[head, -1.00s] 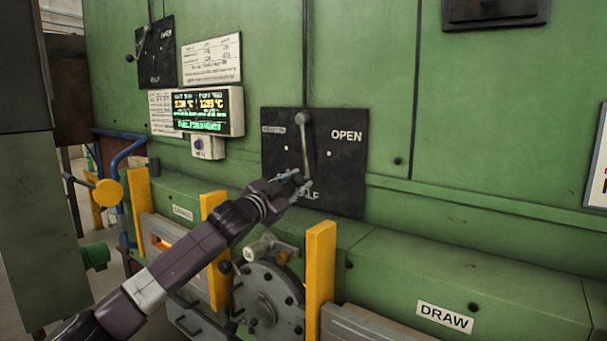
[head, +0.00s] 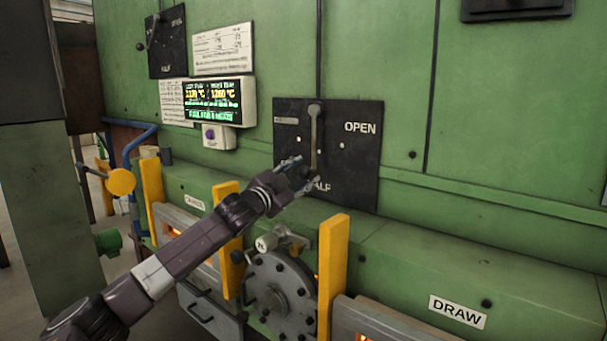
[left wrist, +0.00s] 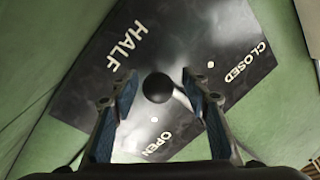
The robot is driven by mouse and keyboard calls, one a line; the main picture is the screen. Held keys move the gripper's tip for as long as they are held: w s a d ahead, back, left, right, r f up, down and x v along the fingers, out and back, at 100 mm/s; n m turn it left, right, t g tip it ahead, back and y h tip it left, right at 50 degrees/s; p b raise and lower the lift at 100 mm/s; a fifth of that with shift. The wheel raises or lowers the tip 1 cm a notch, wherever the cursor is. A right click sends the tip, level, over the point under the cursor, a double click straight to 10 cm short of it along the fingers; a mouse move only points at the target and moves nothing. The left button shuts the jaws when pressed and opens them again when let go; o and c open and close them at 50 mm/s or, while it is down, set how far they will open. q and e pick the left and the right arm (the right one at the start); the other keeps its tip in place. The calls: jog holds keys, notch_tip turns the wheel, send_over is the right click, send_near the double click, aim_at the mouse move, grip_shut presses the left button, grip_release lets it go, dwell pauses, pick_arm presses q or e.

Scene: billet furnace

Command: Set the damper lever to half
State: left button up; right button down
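The damper lever (head: 314,140) is a grey arm on a black plate (head: 362,172) marked OPEN and HALF. It hangs almost straight down from its pivot and points at HALF. In the left wrist view its black ball knob (left wrist: 158,88) sits between the fingers of my left gripper (left wrist: 160,88), with gaps on both sides. The fingers are apart. In the head view the left gripper (head: 303,173) is at the lever's lower end and partly covers the HALF label. The wrist view also shows CLOSED on the plate. My right gripper is not in view.
A second, smaller lever plate (head: 167,45) is at the upper left. A lit display (head: 215,102) is beside the damper plate. Below are a round grey flange (head: 280,295), yellow posts (head: 333,262) and a green ledge marked DRAW (head: 458,311).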

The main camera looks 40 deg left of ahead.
pick_arm(q)
jog(key=shift+s, duration=0.1)
jog(key=s, duration=0.5)
jog(key=s+f, duration=0.1)
jog(key=s, duration=0.2)
jog(key=shift+s+d+f, duration=0.1)
jog(key=shift+d, duration=0.1)
jog(key=shift+s+d, duration=0.1)
jog(key=shift+s, duration=1.7)
jog(key=shift+f, duration=0.1)
